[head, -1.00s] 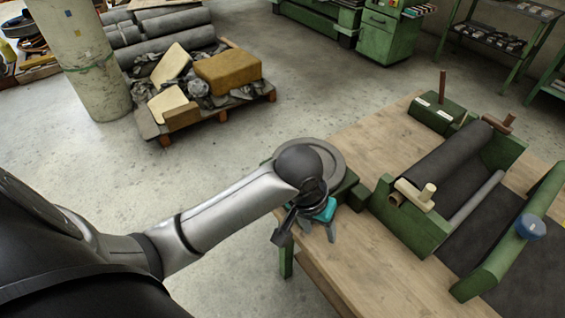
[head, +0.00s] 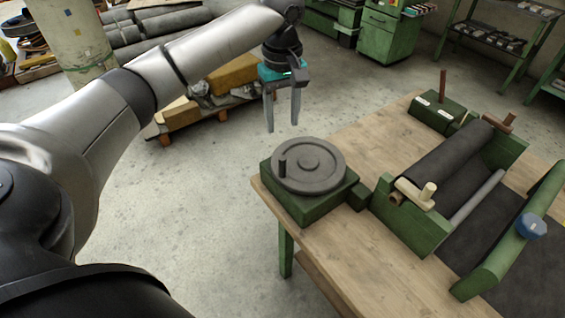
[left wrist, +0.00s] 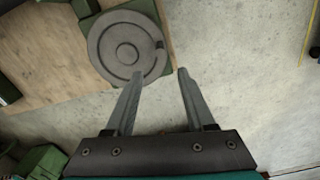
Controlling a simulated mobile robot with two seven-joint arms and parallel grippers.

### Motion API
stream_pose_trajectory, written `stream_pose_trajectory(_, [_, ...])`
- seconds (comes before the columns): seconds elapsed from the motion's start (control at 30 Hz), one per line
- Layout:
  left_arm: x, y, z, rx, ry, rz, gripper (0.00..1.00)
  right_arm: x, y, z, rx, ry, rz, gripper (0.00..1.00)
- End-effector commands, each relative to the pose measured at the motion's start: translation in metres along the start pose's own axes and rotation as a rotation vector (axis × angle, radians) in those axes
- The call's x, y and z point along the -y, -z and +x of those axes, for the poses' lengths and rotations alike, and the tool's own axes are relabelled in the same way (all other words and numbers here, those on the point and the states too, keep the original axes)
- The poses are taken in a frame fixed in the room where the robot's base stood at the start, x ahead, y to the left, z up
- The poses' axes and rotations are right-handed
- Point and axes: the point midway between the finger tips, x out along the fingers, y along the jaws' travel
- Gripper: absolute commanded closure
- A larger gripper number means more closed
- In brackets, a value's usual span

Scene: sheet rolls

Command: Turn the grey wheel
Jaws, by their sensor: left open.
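The grey wheel (head: 309,166) lies flat on a green block (head: 313,206) at the left corner of the wooden table. A dark upright handle (head: 283,166) stands near its rim. My left gripper (head: 283,128) is open and empty, raised above and behind the wheel in the head view, with its fingers pointing down. In the left wrist view the wheel (left wrist: 126,47) shows beyond the open fingers (left wrist: 157,76), apart from them. My right gripper is not in view.
Right of the wheel, a green frame (head: 415,228) holds a dark roll (head: 450,160) with a wooden peg. A green lever box (head: 437,110) stands at the table's back. A pallet (head: 222,112) with scraps is on the floor behind. The table front (head: 370,265) is bare.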

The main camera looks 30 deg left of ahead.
Motion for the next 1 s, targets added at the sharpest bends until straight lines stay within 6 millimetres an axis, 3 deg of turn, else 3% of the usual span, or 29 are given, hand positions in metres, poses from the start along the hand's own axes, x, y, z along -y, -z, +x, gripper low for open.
stream_pose_trajectory(0.4, [0.001,-0.001,0.090,0.001,0.004,0.003,0.45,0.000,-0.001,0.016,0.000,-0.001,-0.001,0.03])
stream_pose_trajectory(0.6, [0.001,-0.001,0.124,-0.001,0.003,0.005,0.45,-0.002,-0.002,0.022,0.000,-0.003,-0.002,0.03])
stream_pose_trajectory(0.8, [0.001,0.000,0.139,-0.002,0.001,0.005,0.45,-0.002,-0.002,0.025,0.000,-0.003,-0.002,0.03])
stream_pose_trajectory(1.0, [0.001,0.000,0.141,-0.002,0.001,0.005,0.45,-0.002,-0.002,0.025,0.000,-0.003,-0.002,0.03])
